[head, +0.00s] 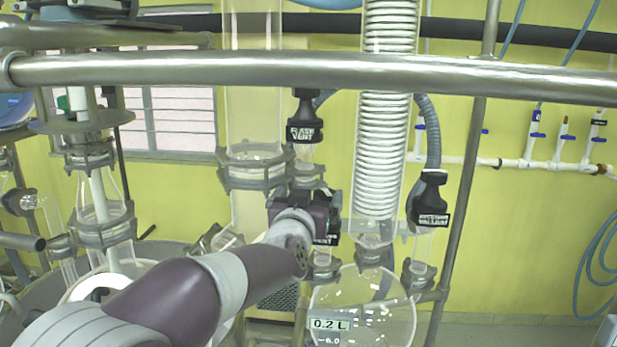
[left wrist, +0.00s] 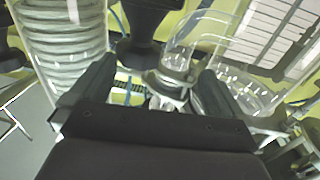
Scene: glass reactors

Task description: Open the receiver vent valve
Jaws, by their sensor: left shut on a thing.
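The receiver vent valve is a black handle (head: 326,238) with a white label, of which only the end of "VENT" reads. It sits above the round glass receiver (head: 362,310) marked 0.2 L. My left gripper (head: 322,210) is at this handle and covers most of it. It is shut on the handle. In the left wrist view my left gripper (left wrist: 150,78) has its two dark fingers on either side of a pale fitting, and the held part is largely hidden by the gripper body. How far the valve is turned cannot be told. My right gripper is not in view.
A black "FLASK VENT" handle (head: 305,131) hangs just above my gripper. Another black labelled handle (head: 430,214) is to the right, past the coil condenser (head: 384,130). A metal rail (head: 300,69) crosses in front, and an upright pole (head: 466,190) stands at right.

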